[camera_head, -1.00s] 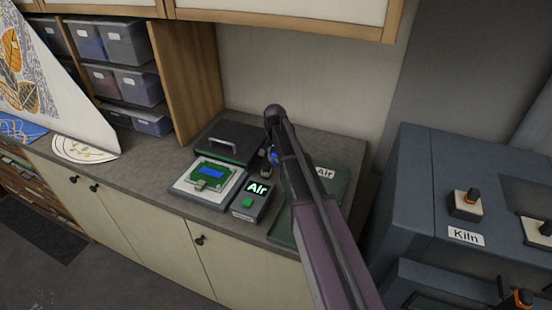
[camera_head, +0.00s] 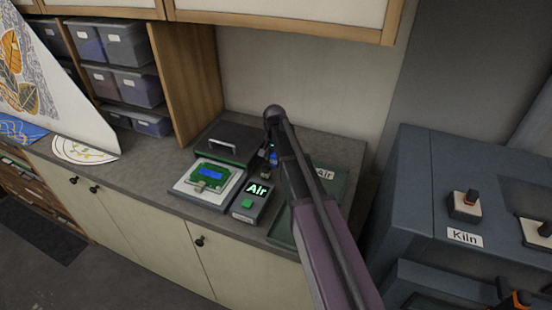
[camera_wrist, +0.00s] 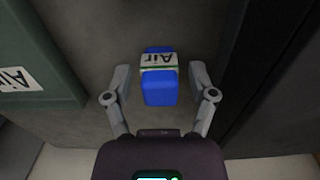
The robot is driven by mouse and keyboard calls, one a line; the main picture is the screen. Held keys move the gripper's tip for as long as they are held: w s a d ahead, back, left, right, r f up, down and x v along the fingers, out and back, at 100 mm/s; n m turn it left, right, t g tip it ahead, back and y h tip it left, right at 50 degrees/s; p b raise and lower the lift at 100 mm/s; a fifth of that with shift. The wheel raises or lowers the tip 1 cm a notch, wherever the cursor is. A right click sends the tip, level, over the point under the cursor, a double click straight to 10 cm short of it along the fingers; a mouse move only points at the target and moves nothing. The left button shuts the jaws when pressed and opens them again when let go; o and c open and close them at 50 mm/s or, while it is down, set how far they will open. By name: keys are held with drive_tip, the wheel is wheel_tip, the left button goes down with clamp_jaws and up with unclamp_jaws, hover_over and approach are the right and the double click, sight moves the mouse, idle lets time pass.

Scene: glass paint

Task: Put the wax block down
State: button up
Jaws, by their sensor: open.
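The wax block (camera_wrist: 160,85) is blue with a white "Air" label band. In the wrist view it stands on the grey counter between my two fingers, with a gap on each side. My gripper (camera_wrist: 160,70) is open around it and does not touch it at the sides. In the head view my arm hides most of the gripper, and only a small blue part of the block (camera_head: 274,157) shows beside the arm. A green tray labelled "Air" (camera_head: 328,183) lies to the right, partly behind my arm; it also shows at the left of the wrist view (camera_wrist: 40,50).
A small box with a lit "Air" display (camera_head: 254,199) stands left of my arm. Beside it are a white device with a green and blue piece (camera_head: 185,189) and a black lidded box (camera_head: 228,143). The kiln (camera_head: 410,185) stands at the right.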

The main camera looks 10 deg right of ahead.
drive_tip(key=shift+r+p, duration=5.6)
drive_tip(key=shift+r, duration=0.2)
drive_tip(key=s+n, duration=0.6)
drive_tip(key=s, duration=1.9)
drive_tip(key=shift+d+n, duration=0.25)
drive_tip(key=shift+n, duration=0.15)
